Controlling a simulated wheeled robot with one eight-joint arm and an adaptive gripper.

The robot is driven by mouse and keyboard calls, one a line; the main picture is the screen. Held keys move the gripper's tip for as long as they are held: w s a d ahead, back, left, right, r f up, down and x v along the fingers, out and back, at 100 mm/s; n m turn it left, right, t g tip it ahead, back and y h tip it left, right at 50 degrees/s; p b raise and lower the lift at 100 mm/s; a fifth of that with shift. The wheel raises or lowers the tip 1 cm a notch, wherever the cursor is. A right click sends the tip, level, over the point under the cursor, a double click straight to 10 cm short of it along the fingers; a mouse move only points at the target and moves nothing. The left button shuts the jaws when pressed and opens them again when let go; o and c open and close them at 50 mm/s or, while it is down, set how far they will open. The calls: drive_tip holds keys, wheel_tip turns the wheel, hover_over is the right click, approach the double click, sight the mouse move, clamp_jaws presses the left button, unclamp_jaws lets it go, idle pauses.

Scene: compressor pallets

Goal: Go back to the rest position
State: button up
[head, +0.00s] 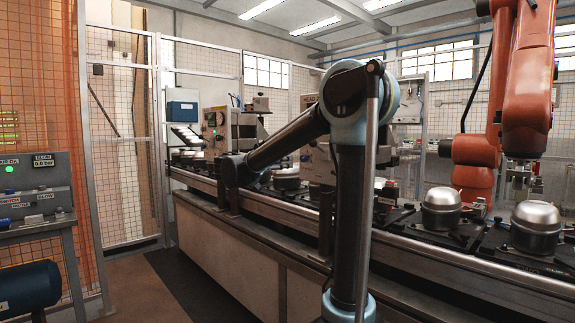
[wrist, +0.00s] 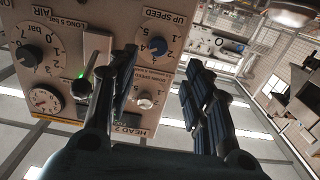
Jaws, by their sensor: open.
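My gripper (wrist: 160,65) is open, and nothing shows between its fingers in the wrist view. Its left finger overlaps a beige control panel (wrist: 60,15), which appears upside down; I cannot tell whether they touch. The right finger stands in front of the bright ceiling and room. In the head view my arm rises in the middle and bends down to the left over the line; the gripper itself cannot be made out there.
A conveyor line (head: 470,277) crosses the head view, carrying silver-topped compressors (head: 536,226) on dark pallets. An orange robot arm (head: 525,90) hangs over its right end. A grey console (head: 35,190) stands at left by mesh fencing (head: 115,140). Floor is clear at lower left.

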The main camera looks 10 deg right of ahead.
drive_tip(key=shift+s+a, duration=0.3)
drive_tip(key=shift+a, duration=0.05)
drive_tip(key=s+d+f+n+g+y, duration=0.5)
drive_tip(key=s+d+f+g+y, duration=0.1)
drive_tip(key=s+d+f, duration=1.1)
drive_tip(key=s+a+f+n+g+y, duration=0.1)
drive_tip(key=s+a+f+n+y, duration=0.2)
drive_tip(key=s+f, duration=0.6)
drive_tip(key=s+a+f+n+g+y, duration=0.1)
drive_tip(key=s+a+f+n+y, duration=0.2)
drive_tip(key=s+f, duration=0.7)
drive_tip(key=s+a+y, duration=0.1)
drive_tip(key=a+y, duration=0.1)
drive_tip(key=shift+s+f+y, duration=0.2)
drive_tip(key=shift+f+y, duration=0.05)
drive_tip(key=shift+y, duration=0.05)
